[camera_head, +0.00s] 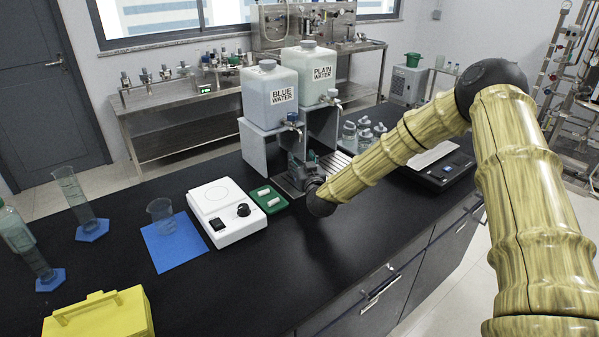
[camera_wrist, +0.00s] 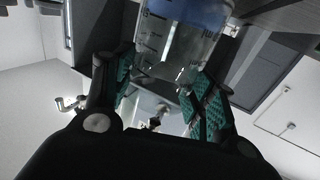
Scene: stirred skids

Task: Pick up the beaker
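A clear graduated beaker (camera_wrist: 170,62) with blue in its upper picture part shows between my gripper's two teal-padded fingers in the wrist view. My gripper (camera_wrist: 165,80) has one finger along each side of it. Whether the pads press on the glass I cannot tell. In the head view my gripper (camera_head: 298,170) is low in front of the blue water tank (camera_head: 270,95), and the beaker there is not clearly visible. Another clear beaker (camera_head: 161,213) stands upright on a blue mat (camera_head: 175,248) at the left, away from my gripper.
A white stirrer hotplate (camera_head: 228,212) and a green tray (camera_head: 270,201) lie left of my gripper. The plain water tank (camera_head: 313,70) and several bottles (camera_head: 365,132) stand behind. Cylinders (camera_head: 75,195) and a yellow box (camera_head: 100,315) are at left. The front middle counter is clear.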

